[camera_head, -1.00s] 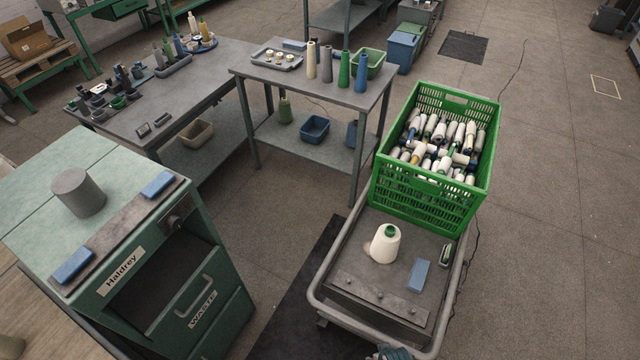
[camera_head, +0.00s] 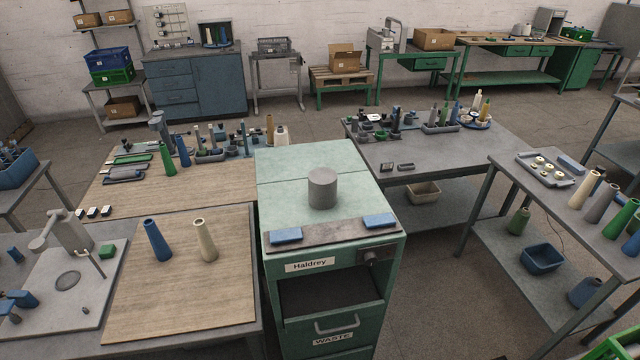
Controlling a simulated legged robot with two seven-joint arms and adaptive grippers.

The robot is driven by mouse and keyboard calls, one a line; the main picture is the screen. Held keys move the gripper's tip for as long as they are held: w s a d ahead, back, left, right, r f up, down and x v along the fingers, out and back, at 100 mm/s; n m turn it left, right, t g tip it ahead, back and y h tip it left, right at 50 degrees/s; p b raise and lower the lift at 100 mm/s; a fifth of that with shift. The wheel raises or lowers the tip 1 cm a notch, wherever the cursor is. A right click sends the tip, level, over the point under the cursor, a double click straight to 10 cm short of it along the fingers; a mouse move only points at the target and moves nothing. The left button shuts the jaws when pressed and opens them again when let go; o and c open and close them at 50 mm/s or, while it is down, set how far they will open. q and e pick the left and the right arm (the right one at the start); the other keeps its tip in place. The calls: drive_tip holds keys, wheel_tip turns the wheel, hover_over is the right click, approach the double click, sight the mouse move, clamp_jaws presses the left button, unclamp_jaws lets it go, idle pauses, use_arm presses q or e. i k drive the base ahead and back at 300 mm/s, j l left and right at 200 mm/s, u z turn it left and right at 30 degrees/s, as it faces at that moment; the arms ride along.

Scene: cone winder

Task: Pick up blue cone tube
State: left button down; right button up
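A blue cone tube (camera_head: 157,240) stands upright on the wooden board at the left front, beside a cream cone tube (camera_head: 206,240). Another blue cone tube (camera_head: 180,150) stands farther back on the left table, next to a green cone tube (camera_head: 166,158). One more blue tube (camera_head: 631,245) is partly cut off at the right edge, on the right-hand table. Neither of my grippers shows in this view.
A green cabinet (camera_head: 320,278) labelled Haldrey and Waste stands in the middle, with a grey cylinder (camera_head: 322,188) and two blue blocks on top. A machine with a metal arm (camera_head: 66,238) stands left of the wooden board (camera_head: 228,290). Open floor lies right of the cabinet.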

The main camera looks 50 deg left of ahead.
sight(162, 251)
drive_tip(key=u, duration=2.8)
drive_tip(key=i+j+z, duration=0.1)
drive_tip(key=j, duration=0.25)
drive_tip(key=i+j+z, duration=0.1)
drive_tip(key=i+j, duration=0.15)
drive_tip(key=j, duration=0.15)
